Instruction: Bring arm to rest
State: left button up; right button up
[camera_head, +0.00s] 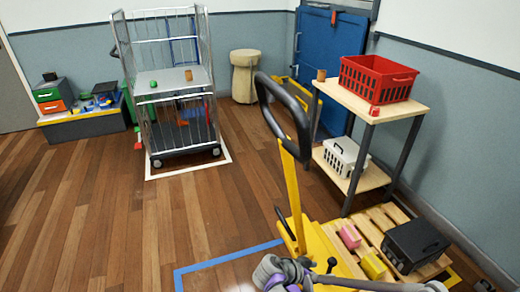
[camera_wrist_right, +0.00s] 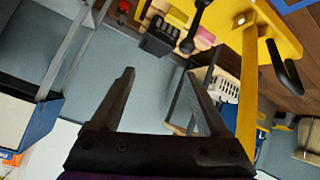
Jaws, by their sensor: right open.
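My right arm (camera_head: 285,272) shows at the bottom of the head view, in front of the yellow pallet truck (camera_head: 324,245). My right gripper (camera_wrist_right: 160,78) is open in the right wrist view, with its two dark fingers apart and nothing between them. That view is steeply turned, and the pallet truck also shows at its top right. I cannot tell how far the gripper is from the truck. My left arm and gripper are not in view.
A shelf (camera_head: 345,98) at the right bears a red crate (camera_head: 378,78) and a white basket (camera_head: 345,157). A pallet (camera_head: 391,219) holds pink and yellow blocks and a black box (camera_head: 414,245). A roll cage (camera_head: 180,127) stands at the back left. The left floor is clear.

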jog(key=s+r+n+y, duration=0.4)
jog(key=s+y, duration=0.1)
jog(key=s, duration=0.7)
jog(key=s+r+n+y, duration=0.4)
jog(key=s+n+y, duration=0.1)
jog(key=s, duration=0.7)
pick_arm(q)
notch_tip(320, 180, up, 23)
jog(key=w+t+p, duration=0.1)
jog(key=p, duration=1.9)
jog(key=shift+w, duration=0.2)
pick_arm(e)
notch_tip(320, 180, up, 23)
jog(key=w+t, duration=0.1)
jog(key=shift+w+a, duration=0.25)
jog(key=shift+a, duration=0.15)
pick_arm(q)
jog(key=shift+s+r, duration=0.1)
pick_arm(e)
jog(key=shift+s, duration=0.1)
